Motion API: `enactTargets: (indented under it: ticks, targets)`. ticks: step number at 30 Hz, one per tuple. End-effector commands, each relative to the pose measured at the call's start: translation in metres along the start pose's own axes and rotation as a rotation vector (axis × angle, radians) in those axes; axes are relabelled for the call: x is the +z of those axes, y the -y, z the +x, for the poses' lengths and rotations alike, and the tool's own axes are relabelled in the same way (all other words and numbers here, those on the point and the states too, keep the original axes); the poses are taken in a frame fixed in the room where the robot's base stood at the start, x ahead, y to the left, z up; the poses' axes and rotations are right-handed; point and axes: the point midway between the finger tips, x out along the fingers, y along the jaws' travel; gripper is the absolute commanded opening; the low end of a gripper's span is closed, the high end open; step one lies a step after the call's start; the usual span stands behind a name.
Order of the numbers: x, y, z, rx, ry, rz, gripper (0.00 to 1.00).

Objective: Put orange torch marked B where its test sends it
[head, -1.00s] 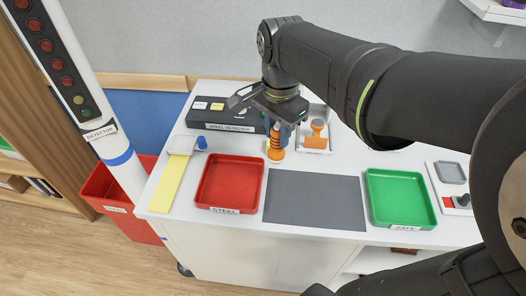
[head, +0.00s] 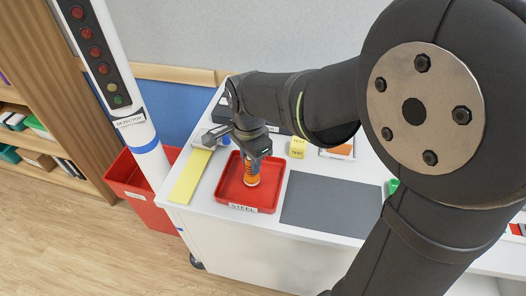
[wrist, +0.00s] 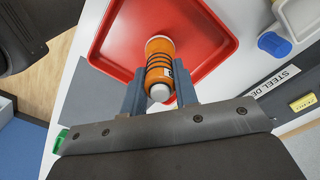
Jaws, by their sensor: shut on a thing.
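The orange torch (head: 251,178) has dark bands and a pale end. It is upright within the outline of the red tray labelled STEEL (head: 225,190). My gripper (head: 252,160) is shut on its upper part from above. In the wrist view the torch (wrist: 159,52) lies between both fingers (wrist: 160,92), over the red tray (wrist: 205,30). A dark mark shows on its side, but I cannot read it as B. I cannot tell whether its lower end touches the tray floor. The detector column (head: 140,128) shows several dark red lamps and a green lamp (head: 118,99) at the bottom.
A yellow strip (head: 188,180) lies left of the tray, a grey mat (head: 330,205) right of it. Yellow TEST blocks (head: 298,147) stand behind. My arm hides most of the green tray (head: 393,186). A red bin (head: 130,180) stands on the floor at left.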

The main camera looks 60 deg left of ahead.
Motion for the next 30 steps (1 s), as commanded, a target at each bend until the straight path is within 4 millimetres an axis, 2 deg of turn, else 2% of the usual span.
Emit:
enactTargets:
  ticks: [13,14,16,26,30]
  targets:
    - [0.000,0.000,0.008,-0.001,0.000,0.000,0.02]
    - [0.000,0.000,0.008,-0.001,0.000,0.000,0.33]
    - [0.000,0.000,0.008,-0.001,0.000,0.000,0.47]
    - [0.000,0.000,0.006,-0.002,0.000,0.000,0.49]
    - [-0.001,0.001,-0.009,-0.005,-0.001,0.000,0.49]
